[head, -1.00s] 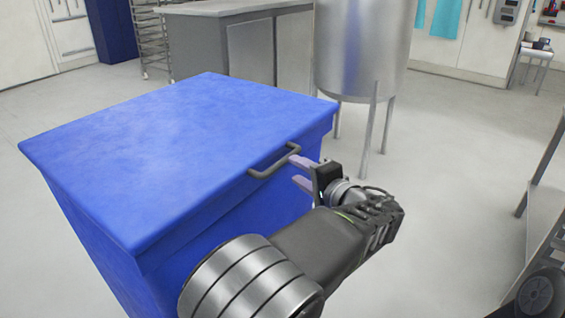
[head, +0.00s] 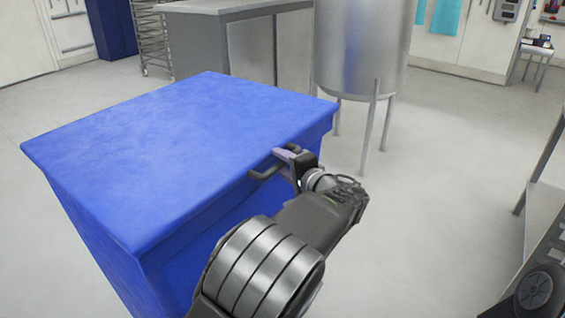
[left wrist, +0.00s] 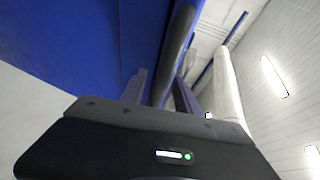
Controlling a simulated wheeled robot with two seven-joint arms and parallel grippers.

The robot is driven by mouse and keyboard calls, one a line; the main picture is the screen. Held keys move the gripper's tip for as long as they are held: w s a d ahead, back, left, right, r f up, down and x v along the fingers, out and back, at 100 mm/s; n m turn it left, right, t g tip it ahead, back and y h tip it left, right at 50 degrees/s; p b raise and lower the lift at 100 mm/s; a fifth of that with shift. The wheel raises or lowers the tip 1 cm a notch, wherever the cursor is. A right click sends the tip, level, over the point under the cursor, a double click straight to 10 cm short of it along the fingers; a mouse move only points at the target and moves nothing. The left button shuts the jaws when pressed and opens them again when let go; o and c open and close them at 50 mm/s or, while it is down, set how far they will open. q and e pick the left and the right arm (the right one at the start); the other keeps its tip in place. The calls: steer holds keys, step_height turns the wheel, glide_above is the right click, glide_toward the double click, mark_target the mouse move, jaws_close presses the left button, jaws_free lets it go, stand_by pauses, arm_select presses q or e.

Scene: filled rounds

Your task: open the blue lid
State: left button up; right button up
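The blue lid (head: 190,140) lies flat and shut on top of a large blue box (head: 185,265) in the head view. A dark bar handle (head: 264,172) is fixed to the lid's front edge; it also shows as a dark bar (left wrist: 178,50) in the left wrist view. My left gripper (head: 285,160) is at the right part of the handle. In the left wrist view its two fingers (left wrist: 160,92) stand apart, with the bar between them. They do not look closed on it. The handle hides part of the fingers in the head view. My right gripper is not in view.
A metal tank (head: 362,45) on thin legs stands behind the box to the right. A grey cabinet (head: 240,45) and a wire rack (head: 152,40) are at the back. A metal shelf or cart (head: 540,230) stands at the far right. Open floor lies between it and the box.

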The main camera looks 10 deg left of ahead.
arm_select(q)
jaws_close()
stand_by(1.3)
